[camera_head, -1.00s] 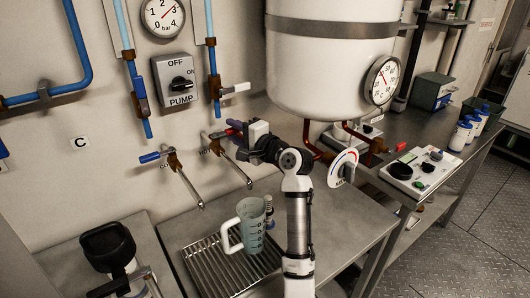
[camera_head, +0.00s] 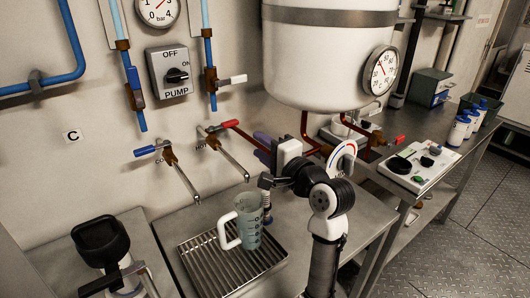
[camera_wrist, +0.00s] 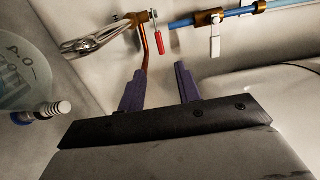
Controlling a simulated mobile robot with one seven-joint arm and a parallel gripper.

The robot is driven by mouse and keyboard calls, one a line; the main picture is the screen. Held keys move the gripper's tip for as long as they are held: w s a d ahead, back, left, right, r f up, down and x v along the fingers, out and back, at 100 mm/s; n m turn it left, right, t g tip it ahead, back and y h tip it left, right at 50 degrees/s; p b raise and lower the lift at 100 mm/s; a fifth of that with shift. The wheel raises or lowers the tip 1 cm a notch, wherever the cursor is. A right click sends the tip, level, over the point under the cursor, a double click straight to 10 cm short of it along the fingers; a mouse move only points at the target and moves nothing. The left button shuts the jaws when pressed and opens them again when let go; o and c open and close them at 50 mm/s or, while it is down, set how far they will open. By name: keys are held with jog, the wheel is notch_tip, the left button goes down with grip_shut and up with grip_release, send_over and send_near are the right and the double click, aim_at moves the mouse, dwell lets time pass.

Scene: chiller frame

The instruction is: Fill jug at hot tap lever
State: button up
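The pale translucent jug (camera_head: 250,222) with a white handle stands upright on the grated drip tray (camera_head: 196,262). Part of it shows at the left of the wrist view (camera_wrist: 22,72). The hot tap's red lever (camera_head: 230,124) is on the wall behind, and it hangs down in the wrist view (camera_wrist: 158,42). The tap's spout (camera_head: 234,164) ends above the jug; I see no water stream. My gripper (camera_head: 262,148), with purple fingers, is right of the lever. In the wrist view its fingers (camera_wrist: 160,86) are apart with nothing between them, short of the lever.
A second tap with a blue lever (camera_head: 145,151) is to the left. The white tank (camera_head: 330,60) hangs above right of my gripper, with copper pipes below it. A pump switch (camera_head: 170,74) is on the wall. A control panel (camera_head: 422,168) stands on the right bench.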

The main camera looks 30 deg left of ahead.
aim_at(232, 125)
jog(key=shift+s+d, duration=0.15)
jog(key=shift+d, duration=0.25)
jog(key=shift+t, duration=0.3)
jog(key=x, duration=0.8)
jog(key=b+x, duration=0.1)
jog(key=x, duration=0.6)
jog(key=shift+a+f, duration=0.25)
jog(key=shift+a, duration=0.15)
jog(key=shift+c, duration=0.3)
grip_shut()
